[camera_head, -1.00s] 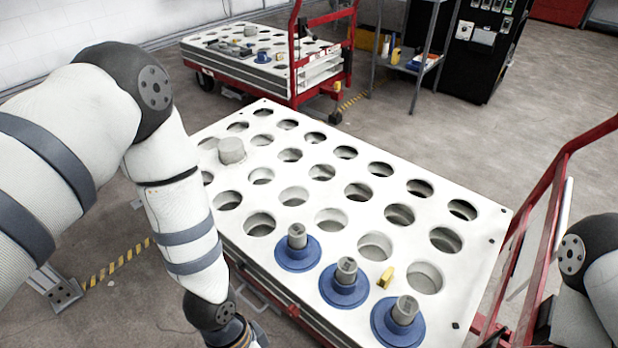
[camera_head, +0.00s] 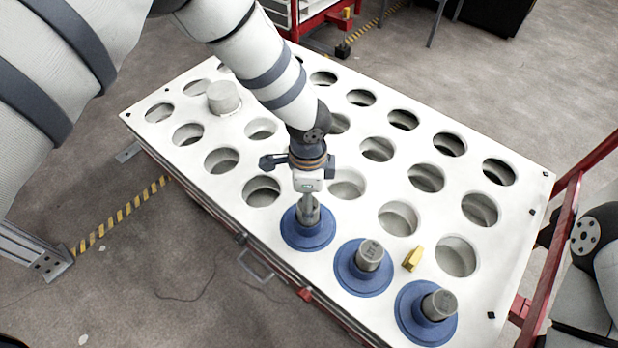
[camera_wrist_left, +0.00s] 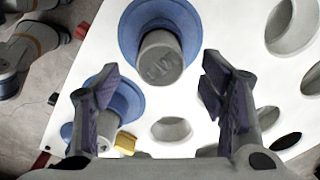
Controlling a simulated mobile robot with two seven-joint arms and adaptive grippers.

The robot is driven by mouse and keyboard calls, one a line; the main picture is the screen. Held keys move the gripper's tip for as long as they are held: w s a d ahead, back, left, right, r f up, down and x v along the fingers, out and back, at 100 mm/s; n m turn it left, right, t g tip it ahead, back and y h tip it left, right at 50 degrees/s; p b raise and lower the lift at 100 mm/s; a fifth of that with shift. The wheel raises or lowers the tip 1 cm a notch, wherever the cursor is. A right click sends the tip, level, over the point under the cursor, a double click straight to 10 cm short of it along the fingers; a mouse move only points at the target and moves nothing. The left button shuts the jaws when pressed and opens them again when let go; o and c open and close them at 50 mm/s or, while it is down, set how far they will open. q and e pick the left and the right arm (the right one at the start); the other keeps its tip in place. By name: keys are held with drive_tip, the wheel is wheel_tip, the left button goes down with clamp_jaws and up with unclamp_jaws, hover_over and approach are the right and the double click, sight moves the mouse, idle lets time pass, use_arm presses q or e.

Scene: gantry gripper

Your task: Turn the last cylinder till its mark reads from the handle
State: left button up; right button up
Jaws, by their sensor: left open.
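Three grey cylinders stand on round blue bases along the near edge of the white perforated top (camera_head: 390,160): a left one (camera_head: 314,217), a middle one (camera_head: 369,254) and a right one (camera_head: 438,304). Dark marks show on the middle and right tops. My left gripper (camera_head: 307,198) points down over the left cylinder, hiding most of its top. In the left wrist view this cylinder (camera_wrist_left: 160,58) lies between and beyond the open fingers (camera_wrist_left: 158,80), apart from both. Its top mark is visible but I cannot read its direction. My right gripper is out of view.
A small yellow block (camera_head: 413,258) lies between the middle and right cylinders. A plain pale cylinder (camera_head: 223,98) sits at the far left. A red frame (camera_head: 560,225) rises at the right end. A small bar handle (camera_head: 256,268) is on the near side.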

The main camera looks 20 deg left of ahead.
use_arm(q)
wheel_tip(320, 180, down, 3)
drive_tip(key=shift+f, duration=0.15)
clamp_jaws()
drive_tip(key=shift+w+r, duration=0.1)
drive_tip(key=shift+r, duration=0.1)
